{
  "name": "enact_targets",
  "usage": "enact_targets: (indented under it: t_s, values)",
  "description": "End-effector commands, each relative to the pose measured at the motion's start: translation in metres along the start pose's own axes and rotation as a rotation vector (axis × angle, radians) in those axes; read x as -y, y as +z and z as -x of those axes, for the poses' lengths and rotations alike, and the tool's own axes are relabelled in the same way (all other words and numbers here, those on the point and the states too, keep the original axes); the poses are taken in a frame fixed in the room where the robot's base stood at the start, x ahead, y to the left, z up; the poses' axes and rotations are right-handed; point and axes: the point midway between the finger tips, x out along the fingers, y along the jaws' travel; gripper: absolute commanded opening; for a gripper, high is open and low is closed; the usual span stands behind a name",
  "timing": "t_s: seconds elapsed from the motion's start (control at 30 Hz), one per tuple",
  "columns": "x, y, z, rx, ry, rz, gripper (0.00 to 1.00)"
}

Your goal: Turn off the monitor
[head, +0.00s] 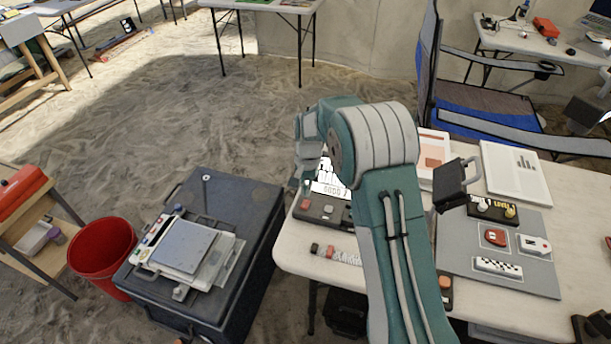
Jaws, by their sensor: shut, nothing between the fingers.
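My teal and grey arm rises from the bottom edge and bends over the right-hand table. My gripper (304,160) is at the left of the elbow, partly hidden by the arm; it is shut and empty. Behind it a lit white screen (331,178) with dark figures shows above a dark panel with knobs (325,209). The arm covers part of this device, and I cannot tell whether the gripper touches it. A dark box with a grey bracket (456,186) stands right of the arm. I cannot tell for certain which device is the monitor.
The white table (540,318) holds a grey mat (475,262) with small devices, and white panels (515,172). A dark case (255,200) carries a flat instrument (185,247). A red bucket (103,248) stands at left. A blue folding chair (490,101) stands behind the table. Open sand lies beyond.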

Motion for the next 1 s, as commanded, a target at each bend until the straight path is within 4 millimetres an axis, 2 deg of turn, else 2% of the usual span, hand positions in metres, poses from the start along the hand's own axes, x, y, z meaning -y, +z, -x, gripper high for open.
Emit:
enact_targets:
  t_s: [0.1,0.3,1.0]
  values:
    - [0.000,0.001,-0.023,0.004,0.003,0.000,0.00]
    - [0.001,0.001,-0.045,0.001,0.001,0.000,0.00]
    - [0.001,0.001,-0.053,-0.043,0.003,-0.003,0.00]
